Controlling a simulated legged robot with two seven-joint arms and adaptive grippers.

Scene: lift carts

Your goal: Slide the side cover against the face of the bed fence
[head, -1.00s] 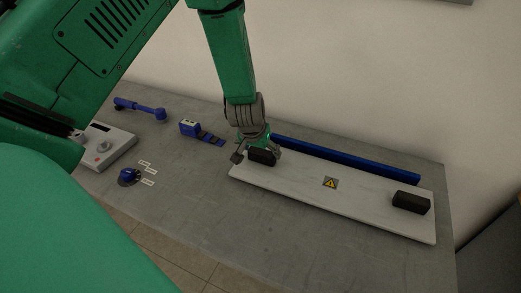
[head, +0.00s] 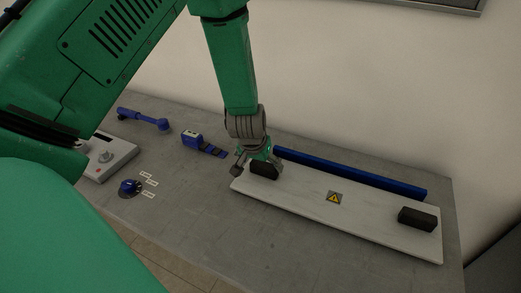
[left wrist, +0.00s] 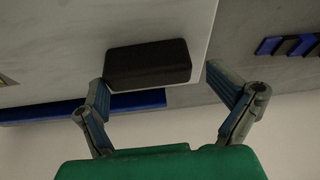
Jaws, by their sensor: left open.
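The side cover (head: 310,205) is a long pale panel with a yellow warning label, lying flat on the grey table. It has a black block near each end, the left block (head: 264,169) and the right block (head: 418,218). The bed fence (head: 350,172) is a long blue bar along the panel's back side; a narrow gap seems to show towards its right end. My left gripper (head: 257,168) is open at the left block. In the left wrist view its fingers (left wrist: 160,108) stand apart on either side of the block (left wrist: 148,64). My right gripper is out of view.
A blue tool (head: 143,119), a blue device with dark steps (head: 203,145), a grey control box (head: 107,156) and a blue knob (head: 130,187) with small labels lie on the left of the table. The wall rises behind. The table in front of the panel is clear.

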